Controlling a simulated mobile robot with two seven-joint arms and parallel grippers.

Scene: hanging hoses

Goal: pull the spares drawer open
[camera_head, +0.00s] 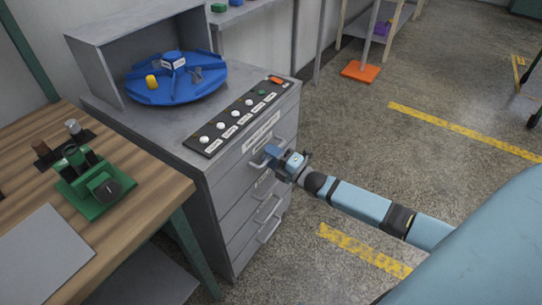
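A grey drawer cabinet (222,213) stands in the middle with several drawers stacked in its front, each with a bar handle. They all look shut. Small labels sit on the drawer fronts, but I cannot read which one says spares. My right gripper (271,156) comes in from the right and is at the top drawer's handle (257,165). Its fingertips overlap the handle's far part in the picture. I cannot tell whether they touch or grip it, as the gripper's body hides the fingers. My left gripper is out of view.
On the cabinet top are a blue turntable (177,82) under a grey hood and a black strip (216,138) of labelled knobs. A wooden workbench (128,217) with a green fixture (95,184) stands at the left. The floor (350,130) right of the cabinet is clear.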

